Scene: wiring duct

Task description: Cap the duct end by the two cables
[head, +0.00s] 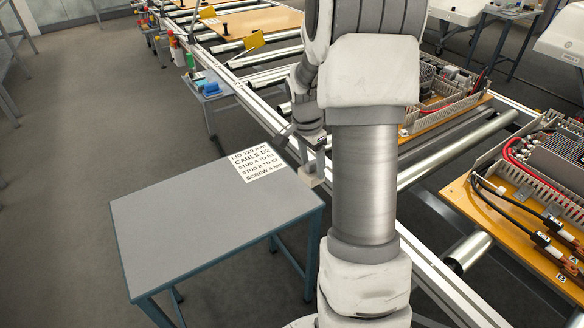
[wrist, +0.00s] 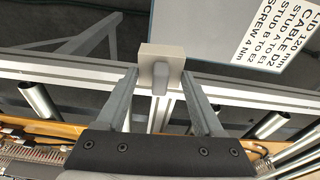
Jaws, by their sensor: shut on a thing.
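My gripper (head: 315,158) is shut on a small beige block with a grey tab, which looks like the end cap (head: 312,178). In the wrist view the cap (wrist: 147,50) sits between the fingertips (wrist: 159,84). It is held in the air by the table's right back corner. At the right of the head view, a pale slotted wiring duct (head: 516,187) lies on an orange board. Two black cables (head: 508,218) run out beside the duct's near left end to connectors by tags A and B. My arm hides part of the scene between.
A grey table (head: 205,225) bears a printed sheet (head: 258,163), also in the wrist view (wrist: 285,28); the rest of its top is bare. A roller conveyor with a metal rail (head: 440,285) lies between table and board. Another populated board (head: 440,95) stands behind my arm.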

